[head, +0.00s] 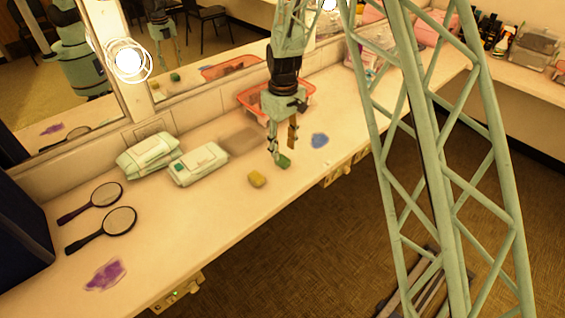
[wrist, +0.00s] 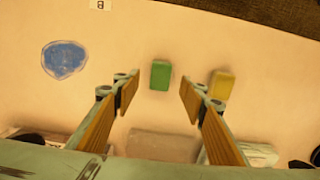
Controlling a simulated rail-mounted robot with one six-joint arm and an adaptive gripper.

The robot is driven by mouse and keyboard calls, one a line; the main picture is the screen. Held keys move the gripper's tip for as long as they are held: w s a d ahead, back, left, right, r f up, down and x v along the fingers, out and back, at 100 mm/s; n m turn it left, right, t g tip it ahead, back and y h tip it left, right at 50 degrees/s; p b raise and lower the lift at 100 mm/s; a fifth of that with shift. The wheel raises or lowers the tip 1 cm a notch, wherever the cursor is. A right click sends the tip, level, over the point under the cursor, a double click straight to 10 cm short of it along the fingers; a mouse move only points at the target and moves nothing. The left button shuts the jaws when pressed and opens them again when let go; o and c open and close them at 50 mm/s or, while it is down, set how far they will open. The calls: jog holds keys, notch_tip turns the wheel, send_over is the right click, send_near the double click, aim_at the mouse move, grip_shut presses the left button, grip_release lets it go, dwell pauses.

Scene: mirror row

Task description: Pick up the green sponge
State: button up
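The green sponge (head: 283,161) lies on the counter near its front edge. It is also in the wrist view (wrist: 160,75), a small green block lying between and just beyond my fingertips. My gripper (head: 283,146) is open and empty above the counter, close to the sponge. In the wrist view my gripper's two fingers (wrist: 157,90) stand apart, with clear counter showing between them. The sponge is not touched by either finger in that view.
A yellow sponge (head: 257,179) lies left of the green one, with a blue patch (head: 320,140) to its right. An orange tray (head: 247,97) stands behind my gripper. Wipe packs (head: 198,163) and hand mirrors (head: 110,226) lie further left. The counter's front edge is close.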

aim_at(282, 158)
jog(key=shift+f, duration=0.1)
jog(key=shift+a+f+b, duration=0.15)
jog(key=shift+f+b, duration=0.6)
jog(key=shift+f, duration=1.75)
jog(key=shift+c, duration=0.6)
jog(key=c, duration=0.7)
jog(key=shift+o, duration=0.2)
